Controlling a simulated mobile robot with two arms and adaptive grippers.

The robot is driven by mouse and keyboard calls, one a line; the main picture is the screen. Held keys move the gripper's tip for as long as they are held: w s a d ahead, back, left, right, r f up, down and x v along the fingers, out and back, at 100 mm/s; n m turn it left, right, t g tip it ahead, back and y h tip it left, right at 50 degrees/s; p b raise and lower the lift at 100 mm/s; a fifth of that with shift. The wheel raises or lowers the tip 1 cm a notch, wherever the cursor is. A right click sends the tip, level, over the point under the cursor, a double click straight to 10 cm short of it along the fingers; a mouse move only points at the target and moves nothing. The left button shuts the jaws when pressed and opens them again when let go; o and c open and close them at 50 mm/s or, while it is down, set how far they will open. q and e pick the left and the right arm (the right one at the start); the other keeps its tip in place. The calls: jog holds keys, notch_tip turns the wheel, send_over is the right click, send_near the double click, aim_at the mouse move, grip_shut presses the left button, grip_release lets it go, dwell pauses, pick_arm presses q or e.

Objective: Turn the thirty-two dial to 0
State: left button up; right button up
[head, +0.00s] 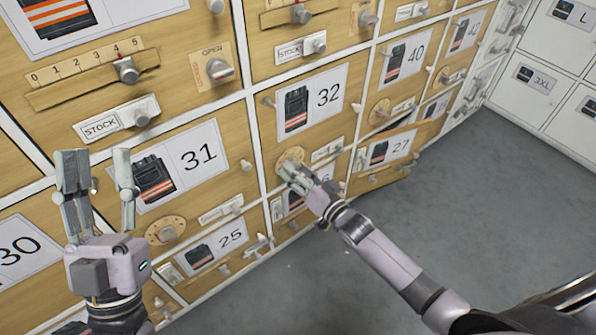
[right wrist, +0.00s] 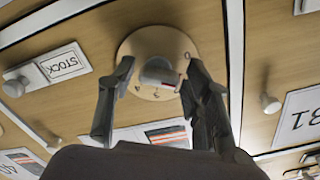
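The card reading 32 (head: 312,102) is on a wooden locker door in the head view. Its round wooden dial (head: 289,155) is low on that door, partly behind my right gripper (head: 297,171). My left gripper (head: 97,172) is open and empty, in front of the lockers at the left.
A STOCK slider (right wrist: 50,65) is beside the dial. Another dial (head: 166,231) is under card 31 (head: 182,172). The door with card 27 (head: 390,150) stands ajar at the right. Grey floor (head: 470,220) lies clear at the right.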

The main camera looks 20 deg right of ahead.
jog(key=c, duration=0.8)
pick_arm(q)
jog(key=w+f+g+y+p, duration=0.2)
jog(key=f+g, duration=0.3)
jog(key=f, duration=0.2)
jog(key=w+f+g+y+p, duration=0.1)
jog(key=w+f+g+p, duration=0.1)
jog(key=f+g, duration=0.3)
jog(key=shift+w+a+f+y, duration=0.4)
jog(key=shift+w+f, duration=0.35)
jog(key=shift+f, duration=0.85)
pick_arm(e)
jog(key=shift+d+f+n, duration=0.1)
jog(key=shift+d+n, duration=0.05)
jog(key=shift+n, duration=3.95)
jog(key=o, duration=1.1)
jog(key=shift+o, duration=0.2)
